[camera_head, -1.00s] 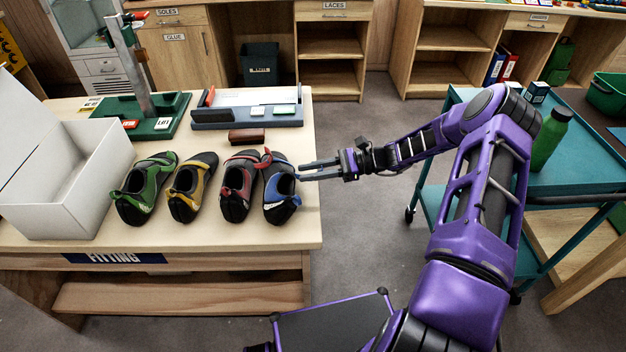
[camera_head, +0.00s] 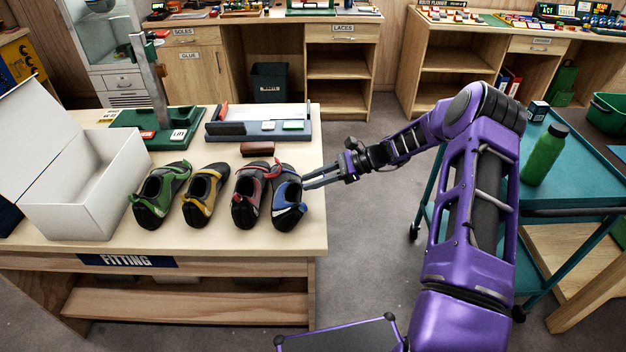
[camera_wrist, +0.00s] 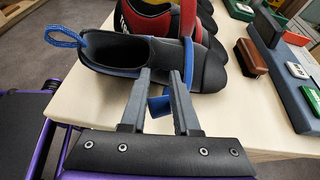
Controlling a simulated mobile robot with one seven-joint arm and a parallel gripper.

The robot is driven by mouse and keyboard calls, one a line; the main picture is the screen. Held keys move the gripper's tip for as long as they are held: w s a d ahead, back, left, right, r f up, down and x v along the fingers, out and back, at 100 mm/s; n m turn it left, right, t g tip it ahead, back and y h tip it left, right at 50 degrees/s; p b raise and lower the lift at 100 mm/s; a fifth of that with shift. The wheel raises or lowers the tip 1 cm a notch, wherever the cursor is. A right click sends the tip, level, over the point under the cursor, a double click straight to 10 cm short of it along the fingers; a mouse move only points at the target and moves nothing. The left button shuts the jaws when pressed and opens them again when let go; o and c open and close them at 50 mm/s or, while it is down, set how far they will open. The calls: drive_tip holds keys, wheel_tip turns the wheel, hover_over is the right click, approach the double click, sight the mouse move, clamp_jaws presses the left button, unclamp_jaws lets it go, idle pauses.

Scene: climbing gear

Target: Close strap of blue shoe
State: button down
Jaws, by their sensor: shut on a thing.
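The blue shoe (camera_head: 290,212) is the rightmost of the row of shoes, near the table's right edge. In the wrist view the shoe (camera_wrist: 125,55) lies sideways, with a blue heel loop at left and its dark toe at right. A blue strap (camera_wrist: 188,55) crosses over it, and a blue piece of strap (camera_wrist: 158,106) shows between my fingers. My gripper (camera_head: 305,181) reaches in from the right, at the shoe's right side. In the wrist view my gripper (camera_wrist: 162,78) is shut on the strap; the fingers hide part of the shoe's side.
The red shoe (camera_head: 244,209) stands close left of the blue one, its red strap near it.

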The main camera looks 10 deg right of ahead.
drive_tip(key=c, duration=0.6)
unclamp_jaws()
drive_tip(key=shift+d, duration=0.1)
drive_tip(key=v, duration=1.7)
drive_tip(key=shift+s+d, duration=0.1)
drive_tip(key=shift+d, duration=0.1)
